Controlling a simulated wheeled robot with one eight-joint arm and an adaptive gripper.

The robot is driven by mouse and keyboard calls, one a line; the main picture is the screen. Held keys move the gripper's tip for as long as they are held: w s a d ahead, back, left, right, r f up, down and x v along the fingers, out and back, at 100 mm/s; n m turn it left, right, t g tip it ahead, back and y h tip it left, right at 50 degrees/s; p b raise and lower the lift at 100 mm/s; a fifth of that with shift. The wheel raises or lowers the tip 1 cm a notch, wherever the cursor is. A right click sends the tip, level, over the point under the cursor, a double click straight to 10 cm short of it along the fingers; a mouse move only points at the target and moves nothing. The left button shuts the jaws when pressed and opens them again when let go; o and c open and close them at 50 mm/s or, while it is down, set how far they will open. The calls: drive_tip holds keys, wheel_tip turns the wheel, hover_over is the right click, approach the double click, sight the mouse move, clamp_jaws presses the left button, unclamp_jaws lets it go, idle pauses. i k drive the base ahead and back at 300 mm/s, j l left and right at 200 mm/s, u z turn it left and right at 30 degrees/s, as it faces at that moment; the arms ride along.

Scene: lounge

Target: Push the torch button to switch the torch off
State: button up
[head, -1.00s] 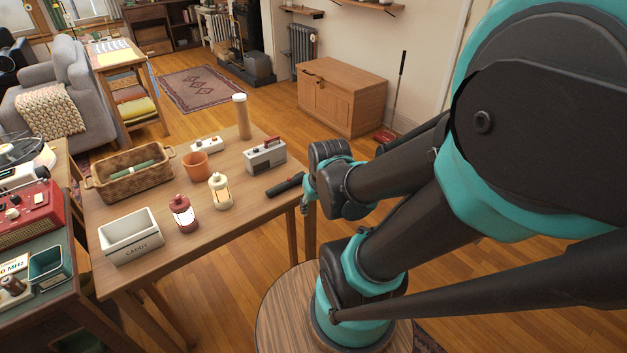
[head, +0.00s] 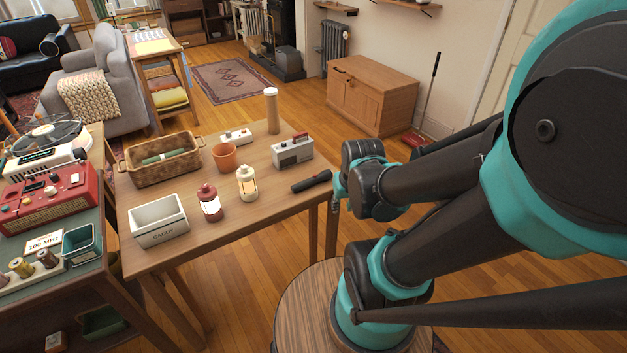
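The torch (head: 311,181) is a dark, slim cylinder lying on the wooden table near its right edge, between the radio and the front edge. Its button is too small to make out, and I cannot tell whether it is lit. The end of my arm, with my gripper (head: 337,198), is just right of the torch at the table edge. Only a small teal and dark part of it shows beside my wrist; its fingers are not clear. I cannot tell whether it touches the torch.
The front right tabletop is clear.

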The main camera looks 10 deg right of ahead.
sight(327, 174)
drive_tip(key=j+z, duration=0.2)
drive_tip(key=j, duration=0.2)
drive_tip(key=k+j+z, duration=0.15)
drive_tip(key=j, duration=0.2)
drive_tip(key=j+z, duration=0.2)
drive_tip(key=j, duration=0.2)
drive_tip(key=k+j+z, duration=0.15)
drive_tip(key=j, duration=0.2)
drive_tip(key=k+j+z, duration=0.2)
drive_tip(key=j, duration=0.15)
drive_tip(key=j+z, duration=0.15)
drive_tip(key=j, duration=0.2)
drive_tip(key=k, duration=0.05)
